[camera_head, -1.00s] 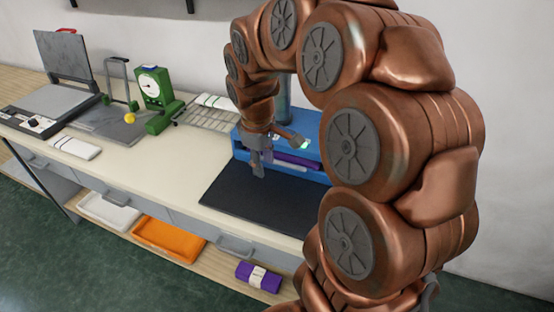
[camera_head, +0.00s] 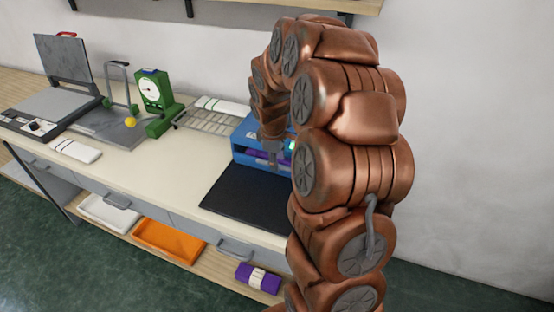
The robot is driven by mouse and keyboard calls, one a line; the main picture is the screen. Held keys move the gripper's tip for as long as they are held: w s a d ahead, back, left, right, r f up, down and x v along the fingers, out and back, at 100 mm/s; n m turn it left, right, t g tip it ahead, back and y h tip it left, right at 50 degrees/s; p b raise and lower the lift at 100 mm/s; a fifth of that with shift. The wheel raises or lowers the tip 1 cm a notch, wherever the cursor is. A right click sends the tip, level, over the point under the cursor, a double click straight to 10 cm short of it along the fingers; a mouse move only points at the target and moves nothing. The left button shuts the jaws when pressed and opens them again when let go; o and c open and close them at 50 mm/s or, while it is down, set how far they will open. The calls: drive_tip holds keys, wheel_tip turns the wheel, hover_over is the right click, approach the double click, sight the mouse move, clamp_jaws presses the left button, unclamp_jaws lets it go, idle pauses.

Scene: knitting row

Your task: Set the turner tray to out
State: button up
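A blue machine (camera_head: 243,139) stands against the wall at the back right of the worktop, with something purple (camera_head: 255,155) inside its low front opening. A flat black panel (camera_head: 242,196) lies on the worktop in front of it. I cannot tell which part is the turner tray or how it is set. My gripper (camera_head: 274,165) hangs in front of the blue machine, small in the view and pointing down. I cannot tell whether its fingers are open or touching the machine. My copper-coloured arm hides the right side of the machine and of the black panel.
A green dial scale (camera_head: 156,100), a wire rack (camera_head: 207,121) and a grey press (camera_head: 52,95) stand to the left. A white folded piece (camera_head: 76,150) lies near the front edge. The middle worktop is clear.

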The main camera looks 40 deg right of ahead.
drive_tip(key=shift+f, duration=0.65)
clamp_jaws()
